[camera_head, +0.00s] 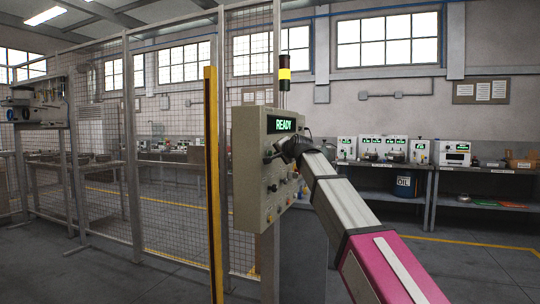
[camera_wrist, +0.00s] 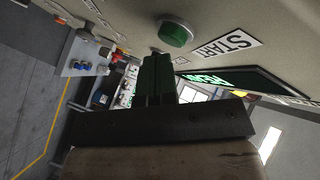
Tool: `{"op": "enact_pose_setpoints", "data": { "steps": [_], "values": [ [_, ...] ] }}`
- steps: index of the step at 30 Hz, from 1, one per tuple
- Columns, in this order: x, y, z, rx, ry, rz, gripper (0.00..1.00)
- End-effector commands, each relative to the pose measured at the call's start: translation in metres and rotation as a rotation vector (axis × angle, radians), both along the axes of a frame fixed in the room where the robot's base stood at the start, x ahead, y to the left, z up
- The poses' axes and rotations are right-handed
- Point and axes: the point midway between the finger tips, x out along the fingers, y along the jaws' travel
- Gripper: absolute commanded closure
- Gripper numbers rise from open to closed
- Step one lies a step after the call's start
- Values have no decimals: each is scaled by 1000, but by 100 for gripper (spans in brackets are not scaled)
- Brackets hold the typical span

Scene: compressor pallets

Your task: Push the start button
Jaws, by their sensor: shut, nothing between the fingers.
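The green start button (camera_wrist: 175,34) is round and sits in a metal collar on the control panel, next to a white START label (camera_wrist: 226,44) in the wrist view. My gripper (camera_wrist: 157,60) is shut and empty, its dark fingers side by side. In the wrist view the fingertips are just below and left of the button, apart from it in the picture. In the head view my gripper (camera_head: 269,158) is in front of the beige control panel (camera_head: 246,185), below the READY display (camera_head: 285,124). My arm hides the start button there.
A signal tower (camera_head: 284,74) with a lit yellow lamp stands above the panel. A yellow post (camera_head: 213,180) and mesh fence (camera_head: 170,150) are on the left. Other knobs and buttons sit lower on the panel. A workbench (camera_head: 430,168) with devices stands at the back right.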

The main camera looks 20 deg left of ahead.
Motion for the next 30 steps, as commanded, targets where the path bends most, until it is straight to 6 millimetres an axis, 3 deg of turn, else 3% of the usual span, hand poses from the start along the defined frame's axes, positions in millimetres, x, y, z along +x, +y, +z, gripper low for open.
{"op": "enact_pose_setpoints", "data": {
  "steps": [30],
  "values": [
    [1,9,0,0,0,0,100]
  ]
}}
